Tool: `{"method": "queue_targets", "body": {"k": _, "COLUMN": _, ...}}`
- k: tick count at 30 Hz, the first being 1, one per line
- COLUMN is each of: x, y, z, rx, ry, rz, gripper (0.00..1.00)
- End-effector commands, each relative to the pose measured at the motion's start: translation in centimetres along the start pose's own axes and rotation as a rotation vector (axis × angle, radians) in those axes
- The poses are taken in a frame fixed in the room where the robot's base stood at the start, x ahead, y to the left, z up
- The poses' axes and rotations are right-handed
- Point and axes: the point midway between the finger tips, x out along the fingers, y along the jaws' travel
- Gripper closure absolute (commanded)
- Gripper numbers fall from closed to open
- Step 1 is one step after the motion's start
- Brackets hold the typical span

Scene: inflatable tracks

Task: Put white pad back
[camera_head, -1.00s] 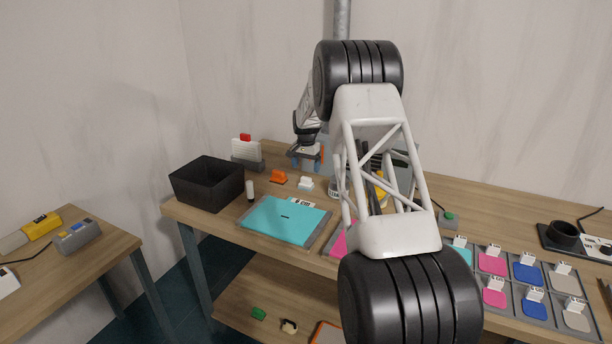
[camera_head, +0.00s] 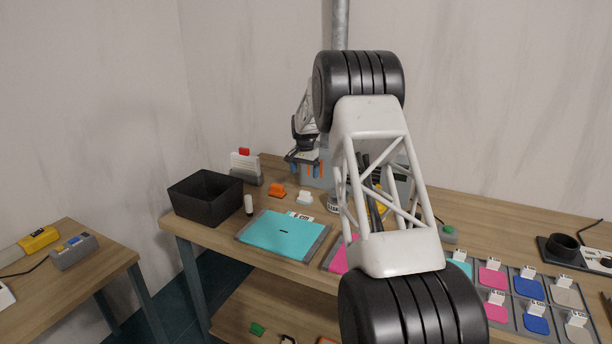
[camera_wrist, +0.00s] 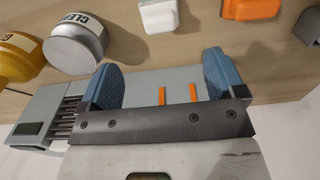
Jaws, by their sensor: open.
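A small white piece (camera_head: 304,197), which looks like the white pad, lies on the wooden table beside an orange one (camera_head: 277,190). It also shows at the top of the wrist view (camera_wrist: 158,15), beyond my fingertips and apart from them. My gripper (camera_head: 304,158) is over the back of the table, partly hidden by my own arm. In the wrist view its two blue fingers (camera_wrist: 160,75) are spread, with nothing held. A grey surface with two orange stripes (camera_wrist: 178,94) shows behind the gap between them.
Behind the bin stands a holder with white cards (camera_head: 246,166). In the wrist view a silver container (camera_wrist: 76,42) and yellow bottle (camera_wrist: 18,58) are close left.

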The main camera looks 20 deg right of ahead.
Motion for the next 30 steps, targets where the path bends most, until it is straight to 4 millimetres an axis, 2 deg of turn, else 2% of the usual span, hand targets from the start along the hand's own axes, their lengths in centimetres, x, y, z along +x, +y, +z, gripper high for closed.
{"method": "queue_targets", "body": {"k": 8, "x": -0.3, "y": 0.1, "z": 0.3, "rx": -0.004, "ry": 0.001, "rz": -0.001, "gripper": 0.11}}
{"method": "queue_targets", "body": {"k": 14, "x": -2.4, "y": 0.6, "z": 2.1, "rx": -0.026, "ry": 0.008, "rz": -0.005, "gripper": 0.11}}
{"method": "queue_targets", "body": {"k": 20, "x": -5.9, "y": 1.7, "z": 5.9, "rx": -0.072, "ry": 0.020, "rz": -0.012, "gripper": 0.11}}
{"method": "queue_targets", "body": {"k": 30, "x": -11.9, "y": 4.8, "z": 13.9, "rx": -0.168, "ry": 0.046, "rz": -0.025, "gripper": 0.11}}
